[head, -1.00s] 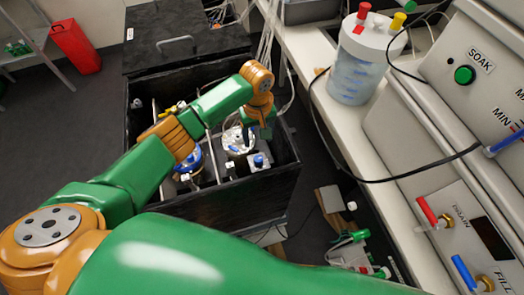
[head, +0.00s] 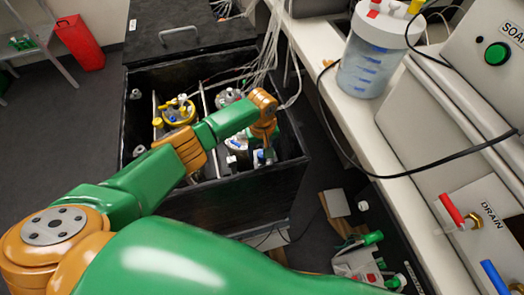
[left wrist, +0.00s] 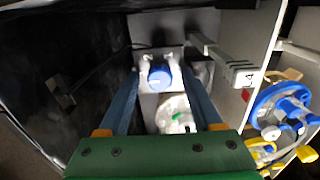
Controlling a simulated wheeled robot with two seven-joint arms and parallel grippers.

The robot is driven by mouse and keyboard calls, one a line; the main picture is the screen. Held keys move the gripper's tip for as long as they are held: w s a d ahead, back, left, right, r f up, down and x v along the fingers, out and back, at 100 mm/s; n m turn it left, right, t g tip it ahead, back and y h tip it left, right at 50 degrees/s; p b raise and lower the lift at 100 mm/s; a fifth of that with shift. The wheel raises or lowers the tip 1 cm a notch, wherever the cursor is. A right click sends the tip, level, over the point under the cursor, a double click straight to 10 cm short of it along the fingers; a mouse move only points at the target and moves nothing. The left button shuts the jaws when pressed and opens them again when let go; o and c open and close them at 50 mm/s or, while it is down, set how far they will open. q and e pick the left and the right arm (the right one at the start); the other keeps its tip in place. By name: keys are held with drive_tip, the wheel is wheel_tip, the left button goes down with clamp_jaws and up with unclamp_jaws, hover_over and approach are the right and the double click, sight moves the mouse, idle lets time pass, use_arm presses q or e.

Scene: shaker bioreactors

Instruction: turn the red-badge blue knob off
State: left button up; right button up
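A blue knob (left wrist: 161,77) stands on a small grey block (left wrist: 153,104) in the left wrist view. My left gripper (left wrist: 164,70) is open, with one blue finger on each side of the knob; I cannot tell whether they touch it. In the head view the left gripper (head: 265,150) points down into the front right corner of the black box (head: 250,200). The knob is mostly hidden there. My right gripper is not in view.
A vessel with a yellow lid (head: 177,111) stands in the box. In the wrist view, a blue-topped vessel (left wrist: 280,106) lies right of a grey partition (left wrist: 245,60). A bench with a clear jar (head: 370,60) and a control panel (head: 480,215) stands to the right.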

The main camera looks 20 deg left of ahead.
use_arm(q)
clamp_jaws()
